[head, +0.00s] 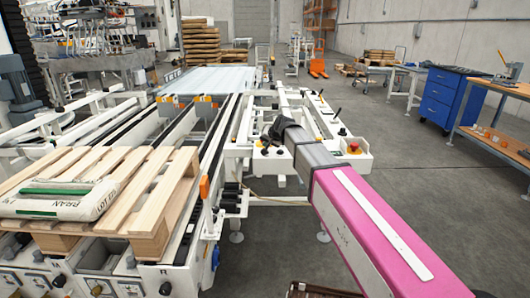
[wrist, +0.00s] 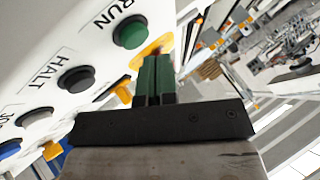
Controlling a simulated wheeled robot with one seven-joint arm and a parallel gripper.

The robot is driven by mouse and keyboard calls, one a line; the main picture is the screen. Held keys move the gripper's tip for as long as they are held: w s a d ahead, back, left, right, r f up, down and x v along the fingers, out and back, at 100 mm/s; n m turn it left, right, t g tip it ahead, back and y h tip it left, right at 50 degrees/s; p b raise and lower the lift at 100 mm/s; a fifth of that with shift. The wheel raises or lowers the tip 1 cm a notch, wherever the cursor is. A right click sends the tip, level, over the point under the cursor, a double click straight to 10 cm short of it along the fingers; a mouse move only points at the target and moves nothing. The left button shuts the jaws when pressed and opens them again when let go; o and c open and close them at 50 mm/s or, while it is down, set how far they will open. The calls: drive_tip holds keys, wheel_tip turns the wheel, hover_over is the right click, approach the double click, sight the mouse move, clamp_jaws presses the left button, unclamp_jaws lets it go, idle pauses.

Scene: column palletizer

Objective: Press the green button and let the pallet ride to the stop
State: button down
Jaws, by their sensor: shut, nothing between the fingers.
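The green button (wrist: 130,32) sits on a white panel under the word RUN in the wrist view. My gripper (wrist: 156,62) is shut and empty, its green fingertips just right of and below the green button. The fingertips look apart from the button, though depth is hard to judge. In the head view my gripper's dark end is over the white control console (head: 330,159), and the green button cannot be made out. A wooden pallet (head: 148,190) bearing a white and green bag (head: 58,201) stands on the conveyor (head: 175,133) at the left.
A black HALT button (wrist: 76,80), a grey-white button (wrist: 37,118) and a blue button (wrist: 9,149) share the panel. A red mushroom button (head: 353,146) is on the console. Orange-topped blocks (head: 205,100) stand across the conveyor beyond the pallet.

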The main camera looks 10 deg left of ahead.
drive_tip(key=shift+f, duration=0.1)
drive_tip(key=shift+f, duration=0.3)
